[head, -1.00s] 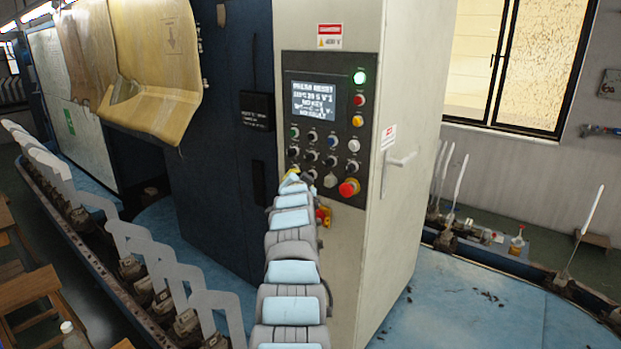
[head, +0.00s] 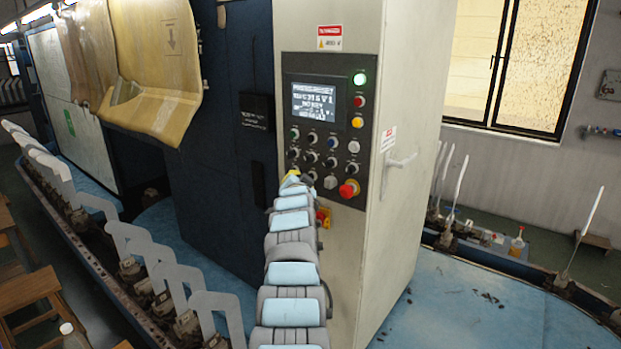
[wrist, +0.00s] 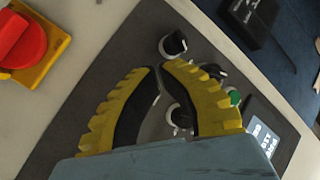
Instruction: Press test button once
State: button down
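The control panel (head: 330,135) on the beige cabinet has a lit screen (head: 318,102) and rows of small knobs and buttons (head: 313,148). I cannot read the labels, so I cannot tell which one is the test button. My gripper (head: 290,177) is at the panel's lower left, mostly hidden by my arm. In the wrist view its yellow fingers (wrist: 161,68) nearly meet at the tips and hold nothing. A black knob (wrist: 174,44) lies just beyond the tips, another (wrist: 179,116) shows between the fingers, and a green button (wrist: 234,97) is right of them. Contact cannot be told.
A red mushroom button (head: 348,189) is at the panel's lower right. A red-and-yellow switch (head: 323,217) is below the panel; it also shows in the wrist view (wrist: 25,42). A black box (head: 257,110) is mounted to the left. A door handle (head: 400,160) sticks out on the cabinet's side.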

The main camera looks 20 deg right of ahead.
dwell(0.7)
jog(key=shift+s+a, duration=0.4)
jog(key=shift+a, duration=0.35)
jog(key=shift+s+a, duration=0.45)
jog(key=shift+a, duration=0.25)
jog(key=shift+s+a, duration=0.4)
jog(key=shift+a, duration=0.35)
